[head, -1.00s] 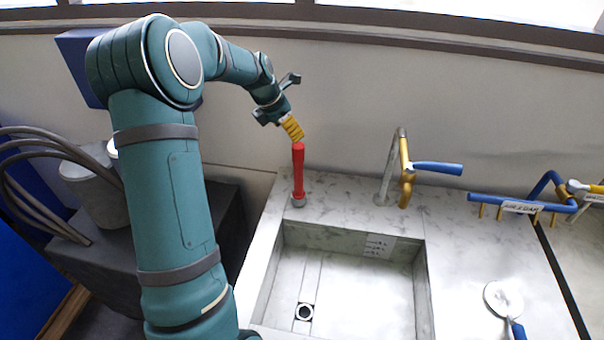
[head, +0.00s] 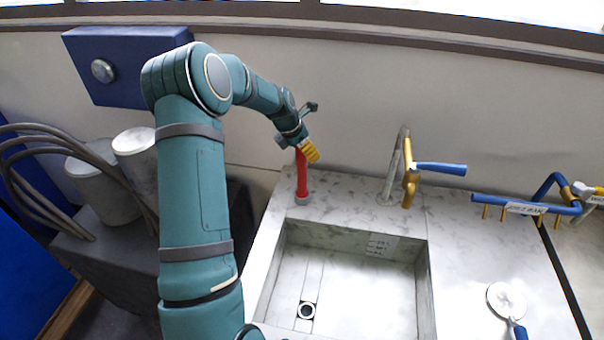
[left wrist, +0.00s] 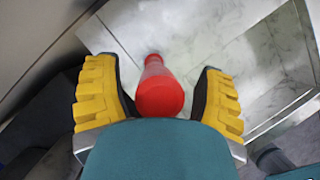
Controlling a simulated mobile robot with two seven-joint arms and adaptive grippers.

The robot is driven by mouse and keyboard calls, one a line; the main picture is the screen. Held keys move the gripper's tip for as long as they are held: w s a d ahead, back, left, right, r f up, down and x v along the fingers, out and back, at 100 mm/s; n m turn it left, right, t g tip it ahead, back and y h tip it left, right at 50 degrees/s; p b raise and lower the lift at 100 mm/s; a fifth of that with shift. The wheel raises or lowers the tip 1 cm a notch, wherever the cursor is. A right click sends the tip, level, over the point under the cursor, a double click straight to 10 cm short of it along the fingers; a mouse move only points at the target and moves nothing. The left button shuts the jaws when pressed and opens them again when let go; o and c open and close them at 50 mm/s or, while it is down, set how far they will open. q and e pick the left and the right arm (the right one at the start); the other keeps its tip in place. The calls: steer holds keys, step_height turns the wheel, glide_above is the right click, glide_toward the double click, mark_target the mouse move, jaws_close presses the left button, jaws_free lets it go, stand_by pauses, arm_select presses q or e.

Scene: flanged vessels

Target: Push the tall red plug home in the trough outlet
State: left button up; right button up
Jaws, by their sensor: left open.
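My left gripper (head: 308,153) is at the plug's top. In the left wrist view the red plug (left wrist: 160,92) lies between the two yellow-padded fingers (left wrist: 158,98), which are open with a gap on each side. My right gripper is not in view.
A tap with a blue lever (head: 440,168) stands right of the plug. A blue rail with hooks (head: 520,206) and a round white-headed tool with a blue handle (head: 506,298) are farther right. Grey cylinders (head: 100,190) and hoses are at left. The trough is empty.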

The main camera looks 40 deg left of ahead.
arm_select(q)
jaws_close()
stand_by(0.3)
